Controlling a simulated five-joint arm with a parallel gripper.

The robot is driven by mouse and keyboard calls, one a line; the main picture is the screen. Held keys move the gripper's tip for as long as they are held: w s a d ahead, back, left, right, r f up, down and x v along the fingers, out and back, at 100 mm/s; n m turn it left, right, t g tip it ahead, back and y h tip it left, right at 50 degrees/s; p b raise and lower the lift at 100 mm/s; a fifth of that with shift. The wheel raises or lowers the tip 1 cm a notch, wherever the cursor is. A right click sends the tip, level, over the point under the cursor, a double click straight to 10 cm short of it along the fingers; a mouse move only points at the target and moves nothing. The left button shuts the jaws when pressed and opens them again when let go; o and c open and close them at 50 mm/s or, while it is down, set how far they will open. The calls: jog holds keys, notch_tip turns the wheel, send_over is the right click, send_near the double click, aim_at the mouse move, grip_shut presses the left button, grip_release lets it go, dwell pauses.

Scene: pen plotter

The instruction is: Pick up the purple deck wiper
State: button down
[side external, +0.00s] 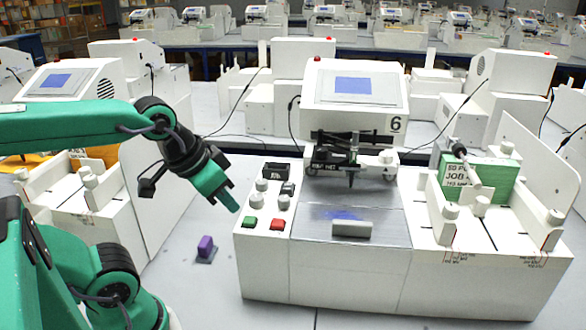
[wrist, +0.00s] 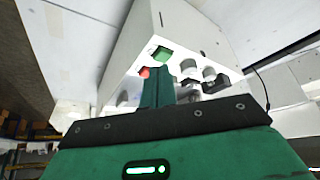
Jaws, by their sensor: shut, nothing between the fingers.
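The purple deck wiper (side external: 205,246) stands on the pale table, left of the white plotter (side external: 320,268) in the side external view. It has a purple upper part on a grey base. My gripper (side external: 235,207) is shut and empty, in the air above and to the right of the wiper, close to the plotter's front left corner. In the wrist view my gripper's green fingers (wrist: 157,68) are together, pointing toward the plotter's button panel. The wiper is not visible in the wrist view.
The plotter's panel has a green button (side external: 250,223), a red button (side external: 277,224) and several grey knobs. A green job box (side external: 492,178) sits on the right side. Another white machine (side external: 75,215) stands at the left. The table around the wiper is clear.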

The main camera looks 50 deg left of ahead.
dwell(0.3)
jog(key=c, duration=1.1)
grip_release()
notch_tip(320, 180, up, 5)
jog(key=n+g, duration=0.6)
jog(key=n, duration=0.3)
send_over(205, 241)
notch_tip(205, 241, down, 20)
jog(key=shift+f, duration=0.25)
